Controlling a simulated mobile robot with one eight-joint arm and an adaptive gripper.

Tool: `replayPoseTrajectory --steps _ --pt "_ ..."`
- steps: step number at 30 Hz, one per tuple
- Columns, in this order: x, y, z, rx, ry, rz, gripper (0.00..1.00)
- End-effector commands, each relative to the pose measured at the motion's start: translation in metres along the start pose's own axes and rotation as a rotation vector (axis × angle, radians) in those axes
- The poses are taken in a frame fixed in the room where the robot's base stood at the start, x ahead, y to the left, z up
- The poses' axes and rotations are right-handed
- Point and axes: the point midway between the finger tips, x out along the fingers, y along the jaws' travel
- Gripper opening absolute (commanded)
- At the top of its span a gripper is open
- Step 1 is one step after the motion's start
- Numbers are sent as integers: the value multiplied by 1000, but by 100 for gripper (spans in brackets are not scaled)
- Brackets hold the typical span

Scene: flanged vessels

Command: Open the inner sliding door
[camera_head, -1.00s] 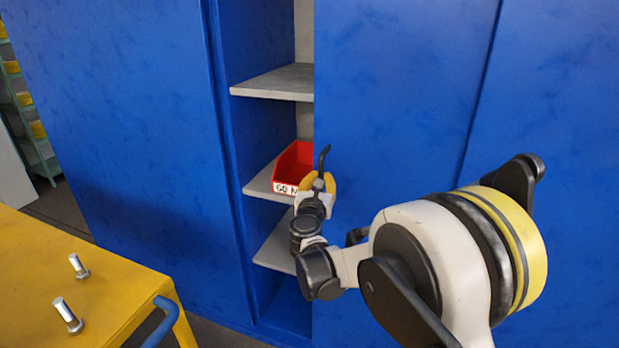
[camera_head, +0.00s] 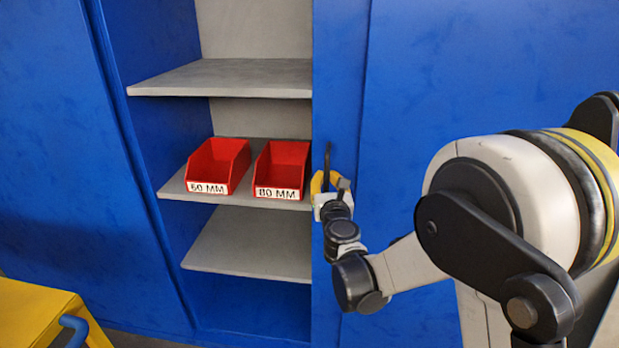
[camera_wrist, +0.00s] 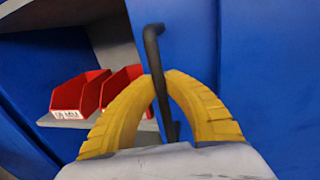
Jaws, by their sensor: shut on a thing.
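The blue inner sliding door (camera_head: 341,80) stands partly open, with the cabinet's inside showing to its left. Its dark bar handle (camera_head: 327,160) is upright near the door's left edge. My gripper (camera_head: 329,184) is at the handle, with its yellow fingers shut around it. In the wrist view, the handle (camera_wrist: 155,65) runs between the two curved yellow fingers of my gripper (camera_wrist: 165,95). The fingers hide part of the handle. Part of the door (camera_wrist: 185,35) shows behind the fingers.
Grey shelves (camera_head: 225,75) fill the opening. A red bin marked 60 MM (camera_head: 215,165) and one marked 80 MM (camera_head: 282,168) stand on the middle shelf. Another blue door panel (camera_head: 480,70) is at right. A yellow table (camera_head: 35,310) stands at lower left.

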Motion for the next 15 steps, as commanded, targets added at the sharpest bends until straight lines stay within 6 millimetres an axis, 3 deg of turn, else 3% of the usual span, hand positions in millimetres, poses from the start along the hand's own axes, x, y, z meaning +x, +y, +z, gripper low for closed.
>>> replayPoseTrajectory --steps 15 --pt "-2 -8 0 0 0 2 0"
